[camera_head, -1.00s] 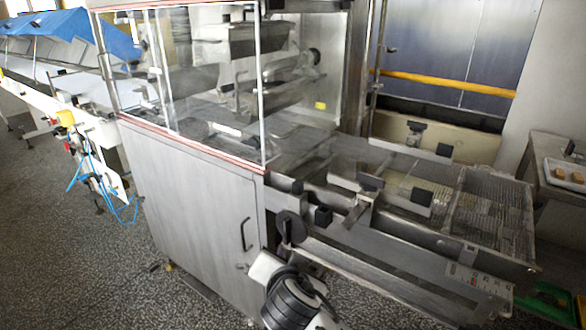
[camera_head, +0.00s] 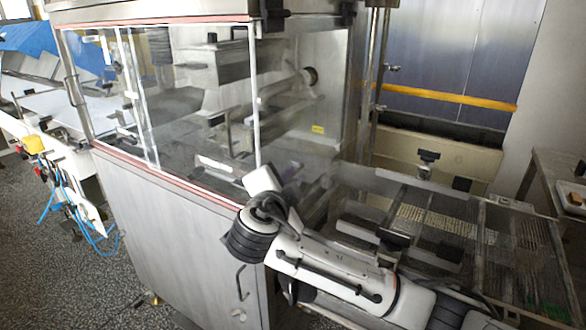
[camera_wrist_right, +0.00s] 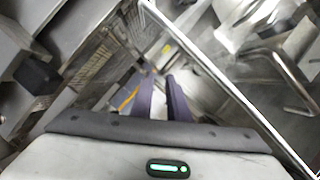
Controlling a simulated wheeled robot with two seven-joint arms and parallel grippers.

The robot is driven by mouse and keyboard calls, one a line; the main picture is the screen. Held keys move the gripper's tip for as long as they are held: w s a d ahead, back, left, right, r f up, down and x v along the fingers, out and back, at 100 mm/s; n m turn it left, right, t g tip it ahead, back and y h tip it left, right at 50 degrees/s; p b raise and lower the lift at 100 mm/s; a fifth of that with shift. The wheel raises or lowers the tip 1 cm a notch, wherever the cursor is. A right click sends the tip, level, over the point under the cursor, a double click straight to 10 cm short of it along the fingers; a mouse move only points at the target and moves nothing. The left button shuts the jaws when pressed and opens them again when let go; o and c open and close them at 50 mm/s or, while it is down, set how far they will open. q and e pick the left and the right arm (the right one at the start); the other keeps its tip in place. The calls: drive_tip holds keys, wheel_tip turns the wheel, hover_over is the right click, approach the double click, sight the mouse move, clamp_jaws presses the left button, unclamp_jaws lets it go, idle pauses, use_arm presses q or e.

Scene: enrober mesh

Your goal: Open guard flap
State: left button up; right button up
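The enrober's clear guard panels (camera_head: 205,85) stand upright in pale frames above the steel cabinet, and appear closed. I cannot tell which panel is the guard flap. My right gripper (camera_head: 298,183) is beside the near corner post of the glazing, just above the mesh conveyor end; its fingers are partly hidden behind my wrist. In the right wrist view my gripper's two dark fingers (camera_wrist_right: 161,76) are apart, with nothing seen between them. A pale frame edge (camera_wrist_right: 215,75) runs diagonally to their right. A bent metal bar (camera_wrist_right: 290,78) shows beyond that edge. My left gripper is out of view.
The mesh conveyor (camera_head: 450,225) extends to the right, below and behind my right arm. A cabinet door handle (camera_head: 240,282) is below my wrist. A side table (camera_head: 550,170) holds a white tray at far right. Open speckled floor (camera_head: 75,275) lies at left.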

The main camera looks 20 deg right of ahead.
sight(292, 176)
drive_tip(key=x, duration=0.4)
drive_tip(key=shift+p, duration=0.3)
drive_tip(key=shift+w+d+f, duration=0.1)
drive_tip(key=shift+w+d, duration=0.05)
drive_tip(key=shift+w, duration=0.25)
clamp_jaws()
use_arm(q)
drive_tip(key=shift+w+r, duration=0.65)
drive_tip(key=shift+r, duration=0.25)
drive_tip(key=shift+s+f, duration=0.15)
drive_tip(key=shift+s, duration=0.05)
